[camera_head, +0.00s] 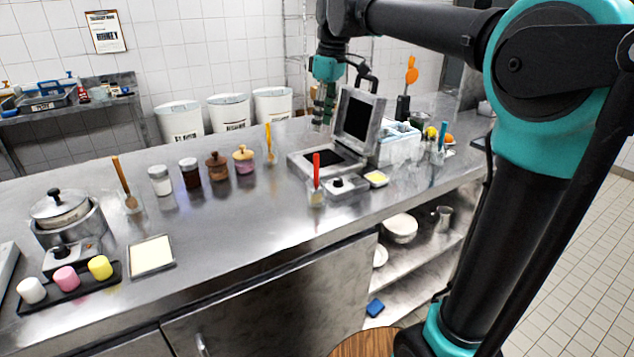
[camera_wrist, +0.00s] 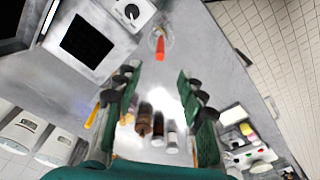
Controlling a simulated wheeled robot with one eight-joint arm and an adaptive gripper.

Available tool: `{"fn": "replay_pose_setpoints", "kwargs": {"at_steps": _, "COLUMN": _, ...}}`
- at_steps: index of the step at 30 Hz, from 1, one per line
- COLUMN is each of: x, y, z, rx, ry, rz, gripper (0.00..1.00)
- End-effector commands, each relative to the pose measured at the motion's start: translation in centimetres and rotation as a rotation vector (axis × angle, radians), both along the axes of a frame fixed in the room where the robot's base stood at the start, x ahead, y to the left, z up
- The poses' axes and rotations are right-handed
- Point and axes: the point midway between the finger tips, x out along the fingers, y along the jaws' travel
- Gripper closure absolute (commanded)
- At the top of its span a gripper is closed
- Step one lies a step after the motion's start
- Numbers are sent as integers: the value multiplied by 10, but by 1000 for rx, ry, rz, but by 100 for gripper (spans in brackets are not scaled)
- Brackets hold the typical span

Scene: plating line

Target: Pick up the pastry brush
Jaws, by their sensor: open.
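Several upright handled tools stand in small clear holders on the steel counter, and I cannot tell for sure which is the pastry brush. A red-handled tool (camera_head: 316,172) stands near the front edge, and it shows ahead of my fingers in the wrist view (camera_wrist: 160,47). A wooden-handled tool (camera_head: 122,178) is at the left, and a yellow-handled one (camera_head: 269,140) stands behind, left of the open press. My gripper (camera_head: 325,105) is open and empty, above the counter by the press. Its two fingers (camera_wrist: 158,78) are apart in the wrist view, with nothing between them.
The open press (camera_head: 357,116) stands close beside my gripper. A small control box (camera_head: 346,187) and a yellow-filled dish (camera_head: 376,178) are beside the red-handled tool. Jars (camera_head: 217,166) line the middle. A pot (camera_head: 62,209) stands left. The counter's front middle is clear.

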Motion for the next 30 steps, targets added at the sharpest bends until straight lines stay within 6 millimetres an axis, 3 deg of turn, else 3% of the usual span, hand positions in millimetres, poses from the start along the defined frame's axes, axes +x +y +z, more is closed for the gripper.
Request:
{"fn": "replay_pose_setpoints", "kwargs": {"at_steps": 12, "x": 4, "y": 9, "z": -80, "rx": 1, "ry": -1, "rz": -2, "gripper": 60}}
{"fn": "replay_pose_setpoints", "kwargs": {"at_steps": 22, "x": 5, "y": 12, "z": -105, "rx": 1, "ry": -1, "rz": -2, "gripper": 60}}
{"fn": "replay_pose_setpoints", "kwargs": {"at_steps": 30, "x": 6, "y": 17, "z": -141, "rx": 1, "ry": -1, "rz": -2, "gripper": 60}}
